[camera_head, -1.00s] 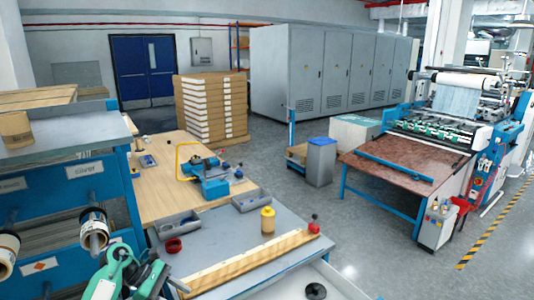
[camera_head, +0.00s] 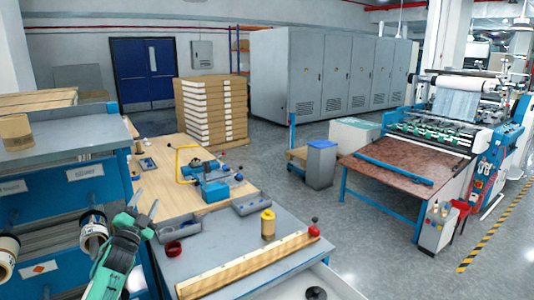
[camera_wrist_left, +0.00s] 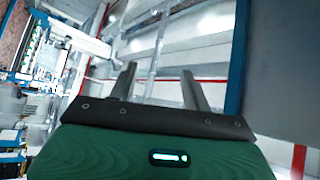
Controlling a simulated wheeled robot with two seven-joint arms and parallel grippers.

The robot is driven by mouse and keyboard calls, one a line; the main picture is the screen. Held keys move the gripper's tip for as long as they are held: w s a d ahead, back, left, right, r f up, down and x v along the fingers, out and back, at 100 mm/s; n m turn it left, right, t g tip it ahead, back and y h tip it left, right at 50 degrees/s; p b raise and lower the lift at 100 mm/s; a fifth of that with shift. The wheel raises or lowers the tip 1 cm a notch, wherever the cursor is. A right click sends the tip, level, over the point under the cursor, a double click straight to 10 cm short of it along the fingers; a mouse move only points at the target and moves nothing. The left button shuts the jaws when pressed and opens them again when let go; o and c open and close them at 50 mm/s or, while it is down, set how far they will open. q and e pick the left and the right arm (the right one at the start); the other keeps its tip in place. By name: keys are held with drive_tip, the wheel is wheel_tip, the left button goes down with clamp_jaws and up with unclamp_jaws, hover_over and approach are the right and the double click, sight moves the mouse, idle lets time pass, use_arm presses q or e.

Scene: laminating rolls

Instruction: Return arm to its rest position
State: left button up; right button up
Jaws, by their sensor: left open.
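My left gripper (camera_head: 144,205) shows in the head view at the lower left, on the end of my green and white arm. Its two thin grey fingers stand apart with nothing between them. They point up, above the near edge of the workbench and beside the blue rack. In the left wrist view the open fingers (camera_wrist_left: 160,88) reach toward a blurred, tilted background. No object lies between them there. My right gripper is not seen in either view.
A blue rack (camera_head: 65,170) with rolls (camera_head: 93,226) on its side stands close left of my arm. Open floor (camera_head: 340,225) lies to the right.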

use_arm(q)
wheel_tip(320, 180, down, 23)
drive_tip(key=s+a+n+g+y, duration=0.15)
drive_tip(key=n+g+y, duration=0.35)
drive_tip(key=n, duration=0.5)
drive_tip(key=s+d+f+g, duration=0.1)
drive_tip(key=s+f+g, duration=0.1)
drive_tip(key=s+f, duration=0.65)
drive_tip(key=s+d+f+g+h, duration=0.1)
drive_tip(key=s+f+g, duration=0.25)
drive_tip(key=f, duration=0.95)
drive_tip(key=s+d+f+g, duration=0.1)
drive_tip(key=s+f+g, duration=0.1)
drive_tip(key=s+f, duration=0.7)
drive_tip(key=s+d+f+g+h, duration=0.1)
drive_tip(key=s+d+f+g, duration=0.1)
drive_tip(key=s+f, duration=0.9)
drive_tip(key=s+d+f+g, duration=0.3)
drive_tip(key=s+f, duration=0.5)
drive_tip(key=s, duration=0.5)
drive_tip(key=s+d+f+g, duration=0.2)
drive_tip(key=s+f, duration=0.1)
drive_tip(key=s, duration=1)
drive_tip(key=s+d+f+g, duration=0.1)
drive_tip(key=s+f, duration=0.3)
drive_tip(key=s, duration=1)
drive_tip(key=shift+d+n+g, duration=0.3)
drive_tip(key=shift+d+g, duration=0.1)
drive_tip(key=shift+g, duration=0.15)
drive_tip(key=shift+w, duration=0.1)
